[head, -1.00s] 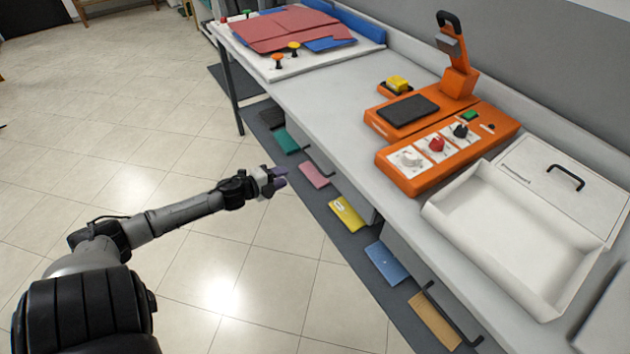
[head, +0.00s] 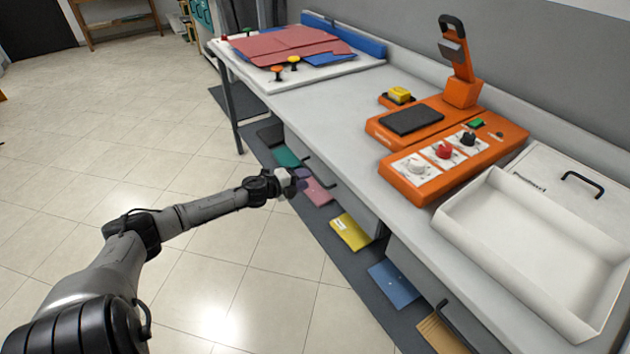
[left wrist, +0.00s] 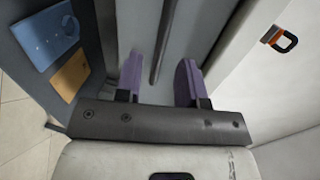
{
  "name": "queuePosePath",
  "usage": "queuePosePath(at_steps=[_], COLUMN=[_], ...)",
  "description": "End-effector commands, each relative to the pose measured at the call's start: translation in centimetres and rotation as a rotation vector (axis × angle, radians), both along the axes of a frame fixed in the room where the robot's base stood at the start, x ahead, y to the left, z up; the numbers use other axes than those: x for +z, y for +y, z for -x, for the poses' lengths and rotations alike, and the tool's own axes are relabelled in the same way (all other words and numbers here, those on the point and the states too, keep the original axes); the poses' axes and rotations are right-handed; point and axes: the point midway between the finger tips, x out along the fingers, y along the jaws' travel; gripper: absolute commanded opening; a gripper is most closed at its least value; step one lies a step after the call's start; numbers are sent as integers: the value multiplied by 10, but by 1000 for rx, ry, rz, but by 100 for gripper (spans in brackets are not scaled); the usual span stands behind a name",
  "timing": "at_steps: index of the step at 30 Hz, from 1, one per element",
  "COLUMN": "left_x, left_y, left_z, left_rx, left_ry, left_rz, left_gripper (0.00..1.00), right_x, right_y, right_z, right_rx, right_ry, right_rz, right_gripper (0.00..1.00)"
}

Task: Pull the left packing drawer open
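The left packing drawer (head: 352,203) is under the counter, its grey front facing the aisle. Its dark bar handle (head: 322,170) shows just beyond my left gripper (head: 299,180). In the left wrist view the two purple fingers of my left gripper (left wrist: 158,80) are spread apart. The dark handle bar (left wrist: 165,35) lies between them in the picture, with the grey drawer front behind it. I cannot tell whether the fingertips reach past the bar; no contact shows. The drawer looks shut. My right gripper is in neither view.
The counter (head: 335,125) carries an orange machine (head: 440,165) and a white tray (head: 530,255). A second drawer handle (head: 458,325) is nearer, at lower right. Coloured flat pieces, such as a yellow one (head: 350,231), lie on a dark floor strip. The tiled floor at left is clear.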

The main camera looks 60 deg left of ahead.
Motion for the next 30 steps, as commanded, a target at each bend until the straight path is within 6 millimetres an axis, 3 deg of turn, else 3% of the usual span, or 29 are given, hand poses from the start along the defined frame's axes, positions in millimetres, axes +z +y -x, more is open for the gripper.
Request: queuePosePath(at_steps=[12,30], left_x=[-9,-10], left_y=[0,0], left_z=[-38,-47], left_rx=[0,0], left_ry=[0,1], left_rz=[0,-1], left_gripper=[36,35], right_x=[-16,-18], right_y=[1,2], right_z=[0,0], right_rx=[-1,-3], right_ry=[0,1], right_rz=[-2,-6], right_gripper=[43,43])
